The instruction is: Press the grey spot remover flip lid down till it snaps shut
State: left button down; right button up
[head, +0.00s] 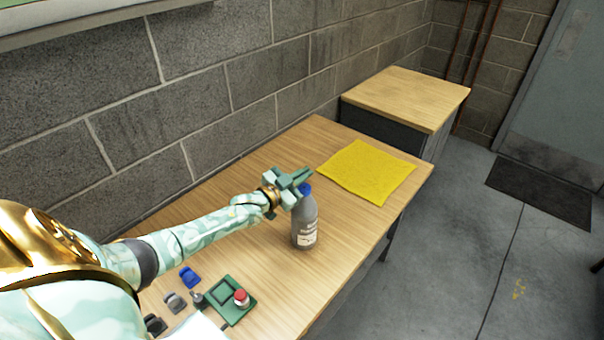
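A grey spot remover bottle (305,228) with a pale label stands upright near the front edge of the wooden table. Its blue lid (306,189) shows only in part; my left gripper covers the rest, so I cannot tell how far the lid is open. My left gripper (298,183) is at the top of the bottle, over or against the lid; I cannot make out whether it touches. Its fingers overlap in this view, so their opening is unclear. My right gripper is out of view.
A yellow cloth (368,171) lies flat on the table (262,268) behind the bottle. A green box with a red button (232,309), a blue piece (189,277) and a grey piece (175,302) lie at the near end. A block wall runs along the left.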

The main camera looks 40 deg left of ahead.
pick_arm(q)
jog(key=c, duration=1.6)
grip_release()
jog(key=s+a+p, duration=0.1)
jog(key=s+a, duration=0.2)
jog(key=s, duration=1.3)
